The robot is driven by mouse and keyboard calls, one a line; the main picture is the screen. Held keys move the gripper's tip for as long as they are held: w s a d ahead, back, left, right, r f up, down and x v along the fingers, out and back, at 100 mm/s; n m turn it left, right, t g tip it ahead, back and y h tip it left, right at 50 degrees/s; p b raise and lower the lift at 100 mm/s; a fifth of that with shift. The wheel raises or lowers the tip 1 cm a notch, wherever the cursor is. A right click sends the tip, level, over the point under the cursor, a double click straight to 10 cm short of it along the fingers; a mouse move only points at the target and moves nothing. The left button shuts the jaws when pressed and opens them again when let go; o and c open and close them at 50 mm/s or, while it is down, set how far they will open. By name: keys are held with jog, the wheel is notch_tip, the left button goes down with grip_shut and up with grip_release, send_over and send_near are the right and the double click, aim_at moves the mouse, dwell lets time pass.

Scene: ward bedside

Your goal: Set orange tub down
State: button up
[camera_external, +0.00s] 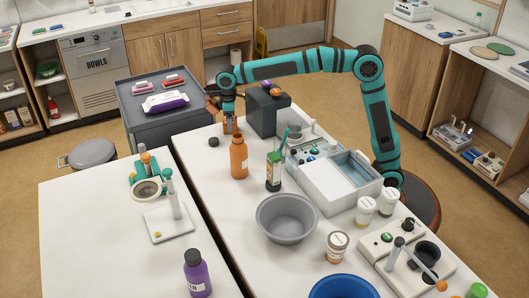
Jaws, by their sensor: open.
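A small orange tub (229,126) stands at the back edge of the white table (203,174), directly under my gripper (229,115). My gripper points down from the teal arm and is open, with its fingertips at the top of the tub. The fingers partly hide the tub, and I cannot tell whether they touch it.
An orange bottle (239,158) stands just in front of the tub, and a small black lid (213,142) lies to the left. A dark grey box (266,112) is close on the right.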

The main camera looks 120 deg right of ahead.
notch_tip(320, 180, up, 11)
dwell(0.4)
jog(key=s+a+r+n+t+h, duration=0.1)
jog(key=s+a+r+t, duration=0.25)
jog(key=a, duration=0.45)
jog(key=s+a+r+n+t, duration=0.1)
jog(key=s+a+r+t, duration=0.2)
jog(key=a, duration=0.4)
jog(key=s+a+r+t+h, duration=0.1)
jog(key=s+a+r+t, duration=0.15)
jog(key=s+a, duration=0.4)
jog(key=s+a+n+t+y, duration=0.1)
jog(key=s+a+t, duration=0.3)
jog(key=s+a, duration=0.3)
jog(key=s+a+n+t+y, duration=0.1)
jog(key=s+a+t, duration=0.3)
jog(key=s+a, duration=0.4)
jog(key=s, duration=0.5)
jog(key=shift+a+r+n, duration=0.2)
jog(key=shift+a+n, duration=0.05)
jog(key=shift+n, duration=0.05)
